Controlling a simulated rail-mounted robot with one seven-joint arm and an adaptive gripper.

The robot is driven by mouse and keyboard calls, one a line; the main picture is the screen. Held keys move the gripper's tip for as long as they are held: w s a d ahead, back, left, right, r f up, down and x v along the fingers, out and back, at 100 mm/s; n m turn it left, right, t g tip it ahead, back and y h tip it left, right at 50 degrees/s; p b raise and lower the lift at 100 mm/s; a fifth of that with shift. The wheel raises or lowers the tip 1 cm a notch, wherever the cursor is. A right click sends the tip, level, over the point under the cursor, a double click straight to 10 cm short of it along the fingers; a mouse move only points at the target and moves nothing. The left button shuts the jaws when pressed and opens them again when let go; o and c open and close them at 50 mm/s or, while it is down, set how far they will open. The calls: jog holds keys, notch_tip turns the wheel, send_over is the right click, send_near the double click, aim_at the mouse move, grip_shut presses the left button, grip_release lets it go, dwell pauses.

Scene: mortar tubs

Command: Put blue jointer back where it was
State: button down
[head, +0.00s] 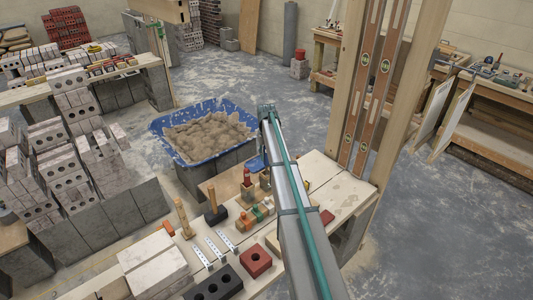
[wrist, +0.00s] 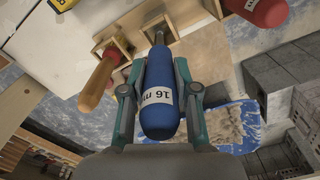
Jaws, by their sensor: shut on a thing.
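The blue jointer (wrist: 160,100) has a thick blue handle with a white label reading "16". My gripper (wrist: 160,78) is shut around this handle, one finger on each side. Its metal shank points away toward a wooden rack (wrist: 110,48) with box-like slots. Whether the shank's tip is inside a slot cannot be told. In the head view, the wooden rack's tools stand on the bench beside my arm, which hides part of them. A small blue patch beside my arm looks like the jointer (head: 256,163).
A wooden-handled tool (wrist: 97,84) stands close left of my gripper. A red handle (wrist: 262,10) is at upper right. A blue mortar tub (head: 160,127) stands behind the bench. A mallet (head: 215,210), a red brick (head: 256,261) and levels (head: 370,90) are nearby.

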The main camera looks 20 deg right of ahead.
aim_at(267, 165)
jog(key=shift+f+b, duration=1.1)
jog(key=shift+f, duration=2.7)
jog(key=c, duration=0.8)
grip_release()
